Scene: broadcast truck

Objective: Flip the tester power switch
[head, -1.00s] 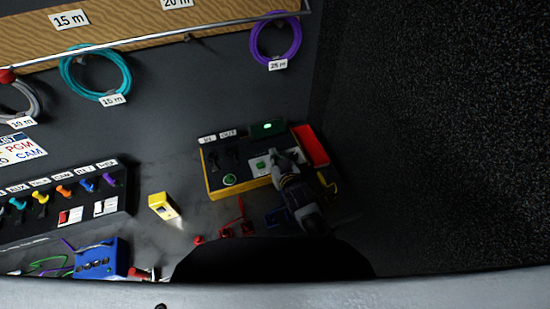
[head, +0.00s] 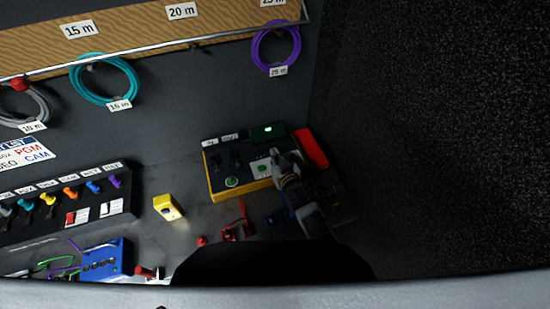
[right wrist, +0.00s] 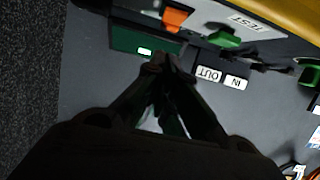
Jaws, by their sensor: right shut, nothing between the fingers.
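The tester (head: 262,187) is a yellow box with a dark top, near the far wall in the head view. An orange control (right wrist: 176,20) and the TEST label (right wrist: 248,24) show beyond. I cannot tell which control is the power switch, or whether the fingertips touch anything. My left gripper is not in view.
A red block (head: 310,147) is right of the tester, beside a dark side wall (head: 430,130). A yellow box (head: 167,207), red parts (head: 236,231) and a blue box (head: 100,261) lie on the counter. Coiled cables (head: 102,82) hang behind.

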